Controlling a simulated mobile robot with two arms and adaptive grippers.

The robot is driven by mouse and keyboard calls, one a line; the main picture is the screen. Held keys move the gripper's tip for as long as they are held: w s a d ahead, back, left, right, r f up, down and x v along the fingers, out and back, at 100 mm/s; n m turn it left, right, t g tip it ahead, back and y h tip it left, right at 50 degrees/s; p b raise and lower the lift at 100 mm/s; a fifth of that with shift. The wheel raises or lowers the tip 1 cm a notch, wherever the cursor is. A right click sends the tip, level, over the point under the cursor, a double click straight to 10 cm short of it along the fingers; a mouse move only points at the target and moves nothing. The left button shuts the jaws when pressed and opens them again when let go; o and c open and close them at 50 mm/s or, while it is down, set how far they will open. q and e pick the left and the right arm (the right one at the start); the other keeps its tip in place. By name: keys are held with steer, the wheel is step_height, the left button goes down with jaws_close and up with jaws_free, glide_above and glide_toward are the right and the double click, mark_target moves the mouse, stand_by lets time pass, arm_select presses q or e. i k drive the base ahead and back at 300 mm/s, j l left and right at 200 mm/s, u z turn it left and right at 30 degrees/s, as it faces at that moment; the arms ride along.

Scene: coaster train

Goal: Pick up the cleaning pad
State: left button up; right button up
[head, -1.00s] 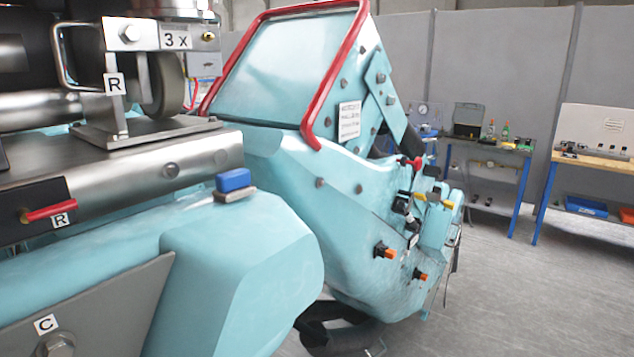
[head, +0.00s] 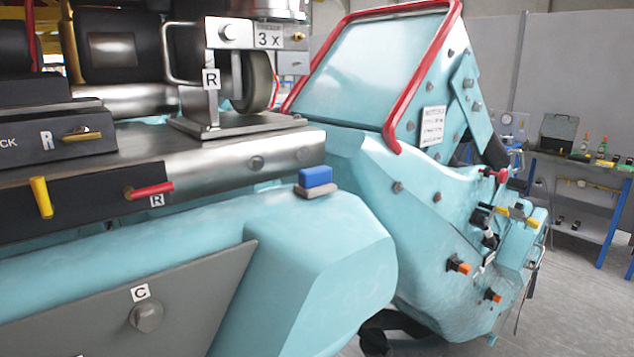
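The cleaning pad (head: 316,178) shows in the head view as a small block with a blue upper part and a grey-brown lower layer. Neither of my grippers is in the head view.
The metal beam (head: 200,150) carries a wheel (head: 258,80) and a red lever (head: 150,190) left of the pad. A red tubular bar (head: 390,130) rises behind. A workbench (head: 600,165) stands at the far right, with open grey floor in front.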

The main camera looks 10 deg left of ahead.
mark_target(315, 181)
steer(key=u, duration=0.35)
steer(key=i+l+u, duration=0.1)
steer(key=u, duration=0.3)
steer(key=l+u, duration=0.3)
steer(key=u, duration=0.15)
steer(key=l+u, duration=0.25)
steer(key=u, duration=0.15)
steer(key=l+u, duration=0.3)
steer(key=u, duration=0.15)
steer(key=l+u, duration=0.25)
steer(key=u, duration=0.15)
